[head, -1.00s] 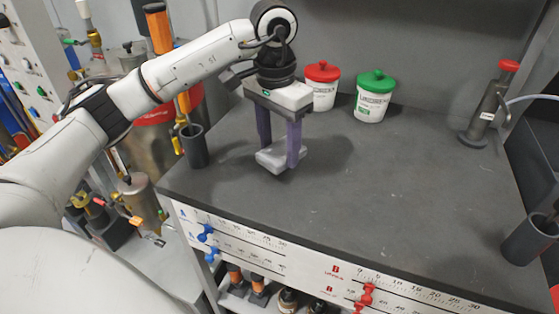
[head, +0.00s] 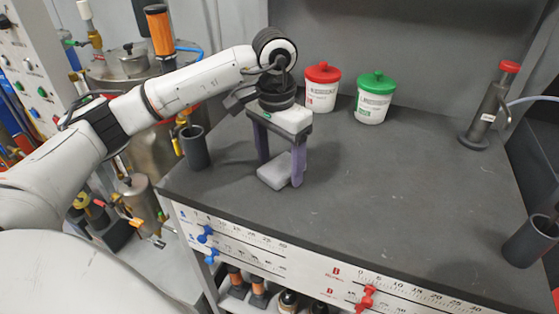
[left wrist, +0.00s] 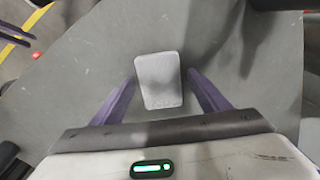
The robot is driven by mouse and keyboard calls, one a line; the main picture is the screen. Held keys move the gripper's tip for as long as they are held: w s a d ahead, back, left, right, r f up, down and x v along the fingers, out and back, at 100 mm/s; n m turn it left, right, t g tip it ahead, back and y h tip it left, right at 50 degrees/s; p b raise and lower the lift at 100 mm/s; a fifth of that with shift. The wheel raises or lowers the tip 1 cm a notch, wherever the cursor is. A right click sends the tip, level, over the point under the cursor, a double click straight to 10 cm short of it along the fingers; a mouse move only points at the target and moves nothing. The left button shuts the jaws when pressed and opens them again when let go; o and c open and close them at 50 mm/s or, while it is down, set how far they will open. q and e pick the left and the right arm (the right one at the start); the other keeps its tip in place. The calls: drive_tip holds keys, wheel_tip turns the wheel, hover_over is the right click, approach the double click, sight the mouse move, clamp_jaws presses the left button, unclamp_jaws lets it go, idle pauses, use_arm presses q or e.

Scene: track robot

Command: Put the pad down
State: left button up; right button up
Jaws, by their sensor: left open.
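The pad is a light grey block (head: 273,173) lying on the dark grey bench top (head: 400,190). In the left wrist view the pad (left wrist: 159,81) sits between the purple fingers, with a gap on each side. My left gripper (head: 282,170) points down over the pad with its fingers spread; it also shows in the left wrist view (left wrist: 160,88). One finger partly hides the pad's right side in the head view. My right gripper is not in view.
A red-lidded tub (head: 322,88) and a green-lidded tub (head: 373,98) stand behind the gripper. A dark cup (head: 195,148) is at the left edge. Another dark cup (head: 530,242) and a red-capped cylinder (head: 487,115) are at the right. The bench middle is clear.

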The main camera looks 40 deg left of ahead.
sight(278, 169)
use_arm(q)
drive_tip(key=shift+r, duration=0.1)
wheel_tip(278, 169, up, 12)
drive_tip(key=p, duration=0.1)
drive_tip(key=shift+s, duration=0.3)
idle(0.5)
